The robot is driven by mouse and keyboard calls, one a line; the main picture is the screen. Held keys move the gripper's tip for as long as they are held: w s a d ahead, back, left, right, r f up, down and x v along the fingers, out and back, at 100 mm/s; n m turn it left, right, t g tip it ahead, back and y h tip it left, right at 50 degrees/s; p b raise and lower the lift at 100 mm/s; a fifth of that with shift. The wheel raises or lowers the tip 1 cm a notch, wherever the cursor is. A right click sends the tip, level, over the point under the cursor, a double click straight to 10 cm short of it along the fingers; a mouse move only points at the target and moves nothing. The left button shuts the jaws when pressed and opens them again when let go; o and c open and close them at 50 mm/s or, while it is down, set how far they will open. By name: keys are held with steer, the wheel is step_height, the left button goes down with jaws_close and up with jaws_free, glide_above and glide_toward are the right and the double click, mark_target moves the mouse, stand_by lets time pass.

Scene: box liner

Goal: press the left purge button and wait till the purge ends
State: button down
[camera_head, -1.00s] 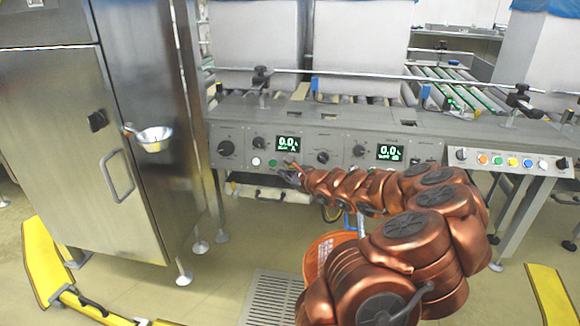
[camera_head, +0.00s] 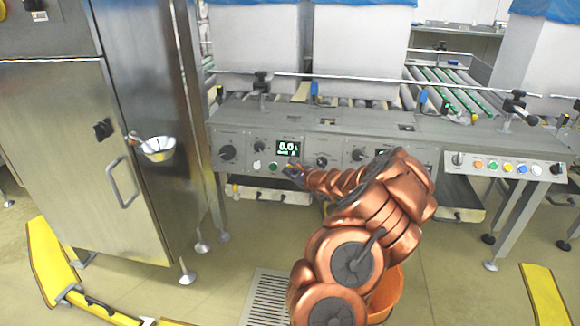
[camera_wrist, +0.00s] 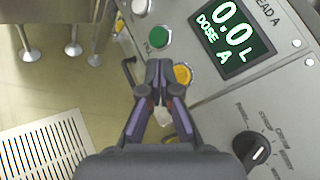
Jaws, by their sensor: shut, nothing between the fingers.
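My gripper (camera_wrist: 158,70) is shut and empty, its fingertips at the front edge of the left panel. A yellow-orange button (camera_wrist: 184,74) lies just right of the fingertips in the wrist view. Any label by it is hidden, and I cannot tell whether the fingers touch it. A green button (camera_wrist: 159,37) and a white button (camera_wrist: 140,6) sit in line beyond it. The left display (camera_wrist: 232,38) reads 0.0 L, DOSE A. In the head view my gripper (camera_head: 290,170) is below the left display (camera_head: 288,148), right of the green button (camera_head: 272,166).
A black knob (camera_wrist: 258,150) sits at the lower right in the wrist view. A floor grate (camera_head: 268,300) and an orange basket (camera_head: 388,290) are below my arm.

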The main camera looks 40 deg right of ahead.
steer(key=shift+w+d+f+p, duration=0.15)
steer(key=shift+w+d+p, duration=0.15)
steer(key=shift+d, duration=0.15)
steer(key=shift+w+d+f, duration=0.1)
steer(key=shift+w+d, duration=0.05)
steer(key=shift+w, duration=0.05)
stand_by(1.3)
steer(key=shift+d+f+p, duration=0.1)
steer(key=shift+d+p, duration=0.1)
steer(key=shift+p, duration=0.1)
steer(key=shift+w+d+f, duration=0.1)
steer(key=shift+w+d, duration=0.15)
steer(key=shift+d, duration=0.05)
stand_by(0.7)
steer(key=shift+s+a, duration=0.1)
stand_by(0.3)
steer(key=shift+s+a+r, duration=0.25)
steer(key=shift+s+a, duration=0.05)
steer(key=shift+a, duration=0.25)
steer(key=shift+s+a, duration=0.1)
steer(key=shift+s+a+r+b, duration=0.3)
steer(key=shift+s+a, duration=0.15)
steer(key=shift+a, duration=0.15)
steer(key=shift+s+a+r+b, duration=0.3)
steer(key=shift+s+a, duration=0.1)
steer(key=shift+a, duration=0.2)
steer(key=shift+s+a+r+b, duration=0.3)
steer(key=shift+s+a, duration=0.15)
steer(key=shift+a, duration=0.15)
